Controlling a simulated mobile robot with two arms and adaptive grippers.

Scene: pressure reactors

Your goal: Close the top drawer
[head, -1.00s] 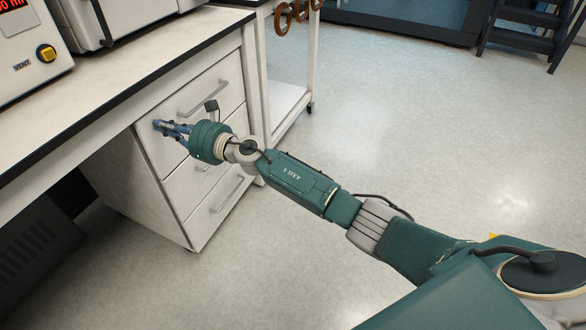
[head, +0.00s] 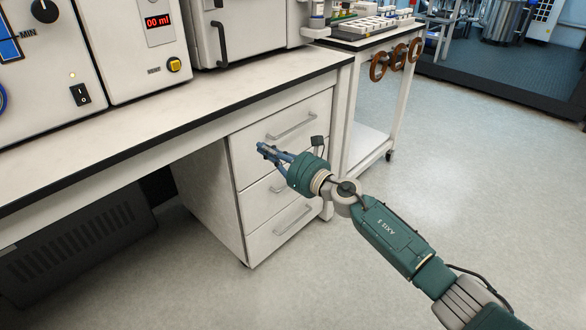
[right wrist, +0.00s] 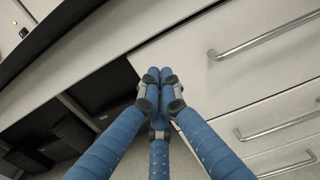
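The top drawer (head: 298,109) is the uppermost white front of the cabinet under the bench, with a grey bar handle (head: 292,127). It looks about flush with the fronts below, and I see no clear gap. My right gripper (head: 263,149) is in front of the top drawer's left part, left of and below the handle. In the right wrist view its blue fingers (right wrist: 158,78) are together at the tips with nothing between them. The top drawer handle (right wrist: 262,37) is to their right there. Whether the fingertips touch the front I cannot tell. My left gripper is not in view.
Two lower drawers with handles (head: 293,220) sit below. The bench top (head: 190,105) overhangs the cabinet, with instruments on it. A white cart (head: 368,145) stands right of the cabinet. The floor (head: 470,190) at the right is open.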

